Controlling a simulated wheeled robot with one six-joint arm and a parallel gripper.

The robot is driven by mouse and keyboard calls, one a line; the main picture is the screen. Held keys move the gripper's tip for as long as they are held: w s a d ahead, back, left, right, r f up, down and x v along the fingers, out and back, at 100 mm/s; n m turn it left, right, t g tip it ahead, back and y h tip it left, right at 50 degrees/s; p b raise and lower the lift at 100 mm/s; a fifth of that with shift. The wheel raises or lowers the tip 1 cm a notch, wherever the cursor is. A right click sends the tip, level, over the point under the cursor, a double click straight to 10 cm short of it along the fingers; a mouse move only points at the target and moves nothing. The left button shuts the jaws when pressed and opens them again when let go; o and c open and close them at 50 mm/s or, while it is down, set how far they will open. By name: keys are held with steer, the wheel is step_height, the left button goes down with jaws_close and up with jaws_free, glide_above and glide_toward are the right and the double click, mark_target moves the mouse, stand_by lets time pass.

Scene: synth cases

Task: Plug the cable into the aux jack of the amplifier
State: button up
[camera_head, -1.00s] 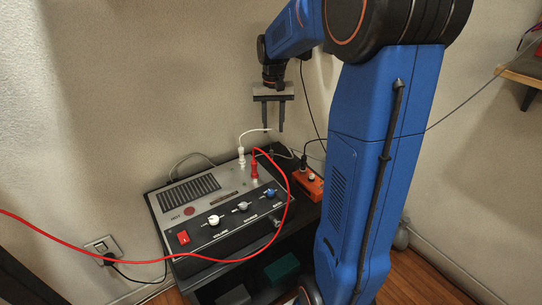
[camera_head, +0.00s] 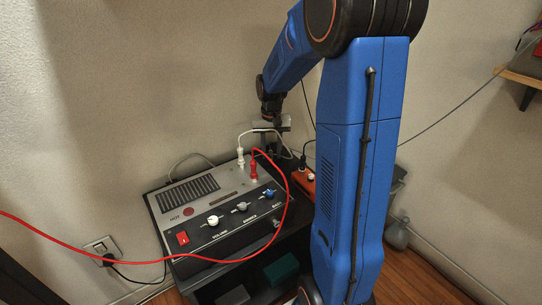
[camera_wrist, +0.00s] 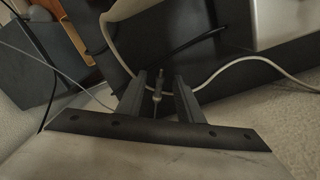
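The amplifier (camera_head: 175,217) is a grey and black box with knobs and a red switch, standing on a dark cabinet. A white plug (camera_head: 240,158) and a red plug (camera_head: 254,170) stand upright in its top. My gripper (camera_head: 276,143) points down behind the amplifier's back right corner, partly hidden by the white cable. In the wrist view its two fingers (camera_wrist: 160,80) are apart. A small grey plug with a thin tip (camera_wrist: 157,88) shows in the gap between them, with space on both sides. A pale cable (camera_wrist: 225,66) runs close behind the fingers. I cannot make out the aux jack.
An orange box (camera_head: 304,184) with a black plug sits right of the amplifier. The red cable (camera_head: 110,242) loops across the amplifier's front. The wall is close behind my gripper. A wall socket (camera_head: 101,247) is at the lower left.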

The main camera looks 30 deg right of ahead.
steer(key=shift+f, duration=0.1)
jaws_close()
